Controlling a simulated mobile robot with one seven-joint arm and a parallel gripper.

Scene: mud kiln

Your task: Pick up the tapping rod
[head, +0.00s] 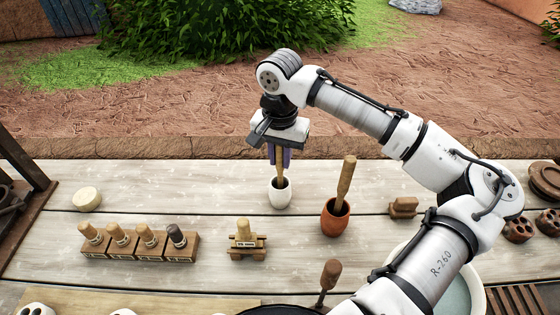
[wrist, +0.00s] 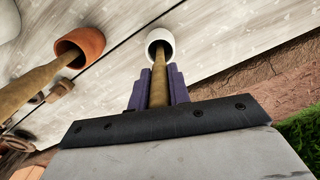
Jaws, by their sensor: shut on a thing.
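A pale wooden rod (head: 281,172) stands nearly upright with its lower end inside a small white cup (head: 280,194) in the middle of the table. My gripper (head: 279,158) points down above the cup, its purple fingers shut on the upper part of the rod. In the wrist view the rod (wrist: 159,88) lies between the two fingers (wrist: 159,71) and runs into the mouth of the white cup (wrist: 160,36). The rod's top is hidden by the gripper. A second, thicker wooden rod (head: 346,180) leans in a terracotta pot (head: 335,218) to the right.
Several corked stamps in a wooden rack (head: 139,247) stand at left, with a small wooden stand (head: 246,241) beside them. A round pale disc (head: 87,199) lies further back. A wooden handle (head: 329,275) rises at the front.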

